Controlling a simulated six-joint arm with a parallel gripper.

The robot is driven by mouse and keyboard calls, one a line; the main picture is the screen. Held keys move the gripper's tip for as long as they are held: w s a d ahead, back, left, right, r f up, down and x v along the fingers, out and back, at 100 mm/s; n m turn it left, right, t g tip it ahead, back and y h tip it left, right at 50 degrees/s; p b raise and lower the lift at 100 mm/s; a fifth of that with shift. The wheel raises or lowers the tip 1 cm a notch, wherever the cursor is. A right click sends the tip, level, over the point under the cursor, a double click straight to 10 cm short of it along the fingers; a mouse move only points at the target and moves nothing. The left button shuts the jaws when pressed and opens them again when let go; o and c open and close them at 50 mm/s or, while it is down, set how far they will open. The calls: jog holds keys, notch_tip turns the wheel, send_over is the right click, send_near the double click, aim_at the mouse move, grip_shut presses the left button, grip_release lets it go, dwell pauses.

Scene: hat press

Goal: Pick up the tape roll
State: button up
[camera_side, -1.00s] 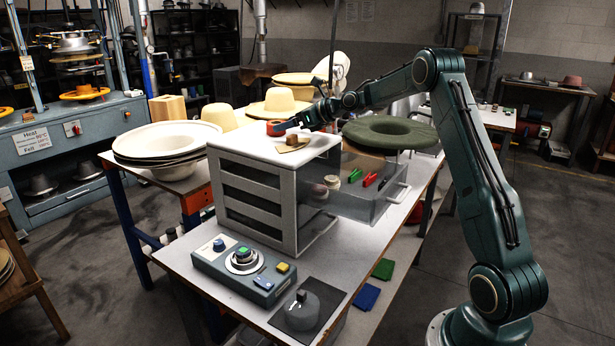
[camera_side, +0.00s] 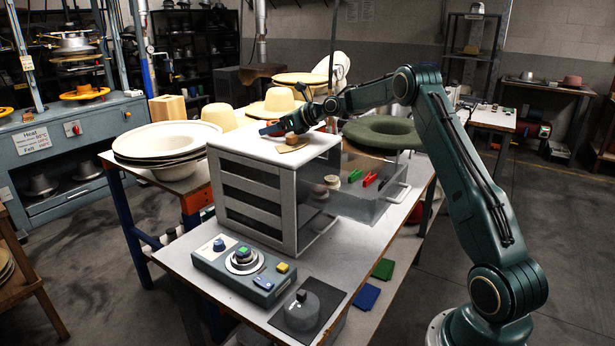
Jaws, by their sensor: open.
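The tape roll (camera_side: 282,127), small and red, is on the white top of the cabinet (camera_side: 235,141) near its back edge. It is mostly hidden by my gripper (camera_side: 275,129), so its outline is unclear. My gripper is open and low over the cabinet top, with its fingers at the roll. I cannot tell whether they touch it or stand around it.
A tan flat piece with a small brown block (camera_side: 291,139) lies just in front of my gripper. Straw hats (camera_side: 279,101) and a green felt hat (camera_side: 390,132) stand behind. A control box (camera_side: 240,268) is in front.

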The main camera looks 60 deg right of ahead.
dwell(0.4)
jog(key=c, duration=1.1)
jog(key=shift+o, duration=0.2)
jog(key=shift+r, duration=0.15)
notch_tip(320, 180, up, 10)
jog(key=shift+f, duration=0.1)
